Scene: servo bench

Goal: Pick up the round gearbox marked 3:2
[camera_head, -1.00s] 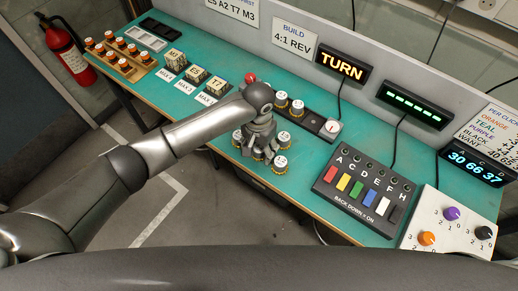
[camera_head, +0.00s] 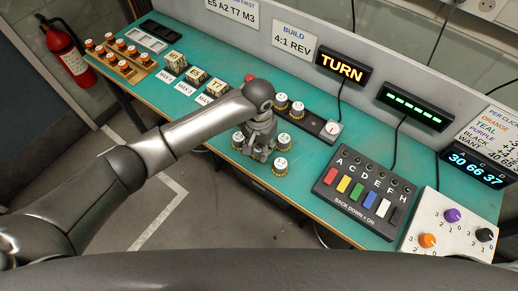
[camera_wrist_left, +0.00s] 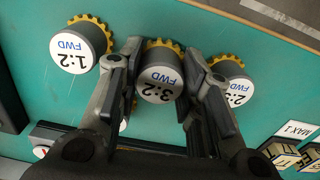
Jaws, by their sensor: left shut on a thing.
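The round gearbox marked 3:2 (camera_wrist_left: 158,84) has a white top, a dark body and a yellow toothed rim. It stands between the two fingers of my left gripper (camera_wrist_left: 153,95) in the left wrist view, and the fingers are shut on its sides. In the head view my left gripper (camera_head: 260,150) is low over the teal bench and mostly hides this gearbox. A gearbox marked 1:2 (camera_wrist_left: 78,48) is just to the left in the wrist view. Another, its mark partly hidden by a finger (camera_wrist_left: 237,90), is to the right. My right gripper is not in view.
Gearboxes (camera_head: 280,164) (camera_head: 284,139) (camera_head: 237,137) stand close around my left gripper. Two more sit on a dark rail (camera_head: 318,124) with a dial behind. A switch box (camera_head: 361,192) and a knob box (camera_head: 450,228) are to the right. Bench in front is narrow.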

